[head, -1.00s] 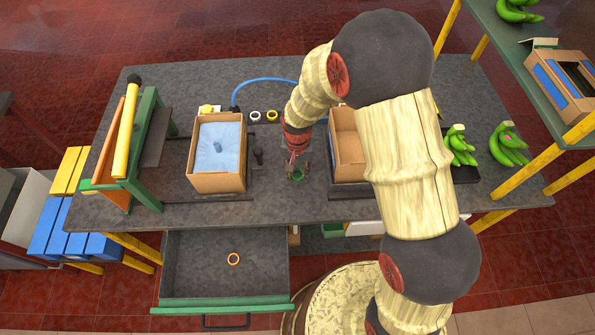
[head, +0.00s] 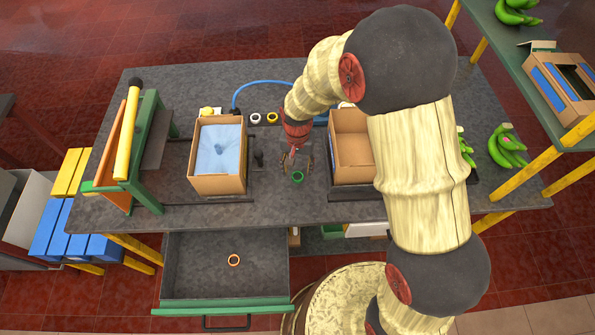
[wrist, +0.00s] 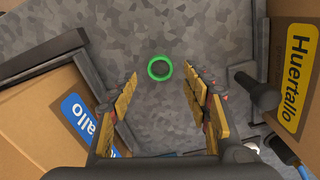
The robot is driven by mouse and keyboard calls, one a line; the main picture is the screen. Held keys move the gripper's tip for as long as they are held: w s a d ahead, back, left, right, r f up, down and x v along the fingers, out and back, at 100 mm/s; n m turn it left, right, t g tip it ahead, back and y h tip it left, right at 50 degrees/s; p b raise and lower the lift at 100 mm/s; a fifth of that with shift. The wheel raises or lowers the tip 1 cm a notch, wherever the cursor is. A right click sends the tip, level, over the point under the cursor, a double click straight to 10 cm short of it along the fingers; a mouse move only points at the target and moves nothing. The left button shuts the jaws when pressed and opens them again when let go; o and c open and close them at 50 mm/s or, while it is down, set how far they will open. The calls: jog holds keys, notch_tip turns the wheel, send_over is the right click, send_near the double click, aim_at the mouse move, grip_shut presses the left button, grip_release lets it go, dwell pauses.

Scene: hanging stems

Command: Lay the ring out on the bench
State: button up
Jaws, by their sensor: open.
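A green ring (head: 298,178) lies flat on the grey bench (head: 270,205) near its front edge, between the two cardboard boxes. My gripper (head: 297,164) is above the bench right by the ring, fingers pointing down. In the wrist view my gripper (wrist: 160,78) is open, with its two yellow-padded fingers apart and nothing between them. The green ring (wrist: 159,68) shows just beyond the fingertips, roughly centred between them and clear of both. Bare bench shows through its hole.
A box with blue lining (head: 219,150) stands left, an open box (head: 351,145) right. White (head: 255,118) and yellow (head: 271,118) rings lie behind. An open drawer (head: 190,270) below holds an orange ring (head: 234,260). Bananas (head: 507,150) lie at the right.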

notch_tip(320, 180, up, 8)
jog(key=shift+p, duration=0.45)
jog(key=s+d+r+t, duration=0.1)
jog(key=s+d+r, duration=0.15)
jog(key=r, duration=0.25)
jog(key=s+d+r+n+t, duration=0.1)
jog(key=s+d+r, duration=0.15)
jog(key=r, duration=0.35)
jog(key=s+d+r+t, duration=0.1)
jog(key=d+r, duration=0.2)
jog(key=r, duration=0.2)
jog(key=s+d+r+n+t, duration=0.1)
jog(key=s+d+r, duration=0.2)
jog(key=s, duration=0.4)
jog(key=s+d+r+n+t, duration=0.1)
jog(key=s+d+r, duration=0.2)
jog(key=s+r, duration=0.2)
jog(key=shift+s+d+r+t, duration=0.15)
jog(key=shift+s+r+t, duration=0.15)
jog(key=shift+s, duration=0.85)
notch_tip(320, 180, down, 5)
jog(key=b, duration=0.5)
